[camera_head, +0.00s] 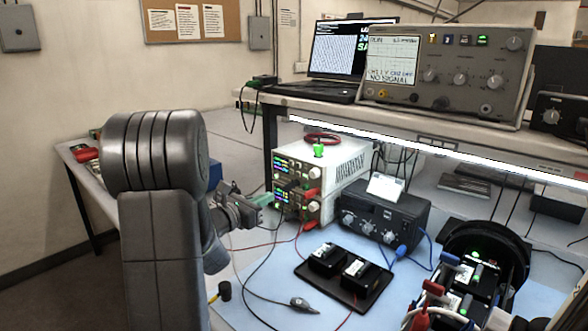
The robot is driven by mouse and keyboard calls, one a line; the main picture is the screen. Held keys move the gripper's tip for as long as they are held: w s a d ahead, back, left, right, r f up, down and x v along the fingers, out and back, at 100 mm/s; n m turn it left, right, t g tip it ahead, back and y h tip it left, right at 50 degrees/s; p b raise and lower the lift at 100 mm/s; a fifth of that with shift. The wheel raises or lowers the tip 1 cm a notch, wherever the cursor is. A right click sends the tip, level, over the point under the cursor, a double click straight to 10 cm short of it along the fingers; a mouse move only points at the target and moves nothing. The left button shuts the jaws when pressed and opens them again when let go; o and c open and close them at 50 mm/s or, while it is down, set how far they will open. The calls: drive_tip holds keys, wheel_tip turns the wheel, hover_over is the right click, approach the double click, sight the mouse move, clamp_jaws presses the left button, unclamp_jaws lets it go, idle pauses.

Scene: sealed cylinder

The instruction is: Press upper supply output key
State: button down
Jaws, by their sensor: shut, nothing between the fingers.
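Two white bench supplies are stacked on the blue bench mat under the shelf. The upper supply (340,158) has a lit display, knobs and coloured terminals on its front, which faces left. The lower supply (318,208) is directly beneath it. The upper supply's output key is too small to make out. My gripper (263,200) is shut and empty, just left of the stack's front, around the height of the lower supply's panel. Whether it touches the panel cannot be told. My arm stands at the left and hides part of the bench.
Red and black leads hang by the supply fronts. A green item (319,150) and a red cable coil (322,138) lie on top. A black unit with knobs (380,215) stands to the right. A black tray (345,283) lies in front. An oscilloscope (445,72) and laptop (340,52) stand on the shelf.

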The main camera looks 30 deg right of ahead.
sight(305, 177)
drive_tip(key=shift+w+d, duration=0.2)
drive_tip(key=shift+w, duration=0.25)
drive_tip(key=p+x, duration=0.3)
drive_tip(key=x, duration=0.9)
drive_tip(key=shift+w+d+r, duration=0.1)
drive_tip(key=shift+d, duration=0.25)
drive_tip(key=shift+w+d, duration=0.2)
drive_tip(key=shift+d, duration=0.45)
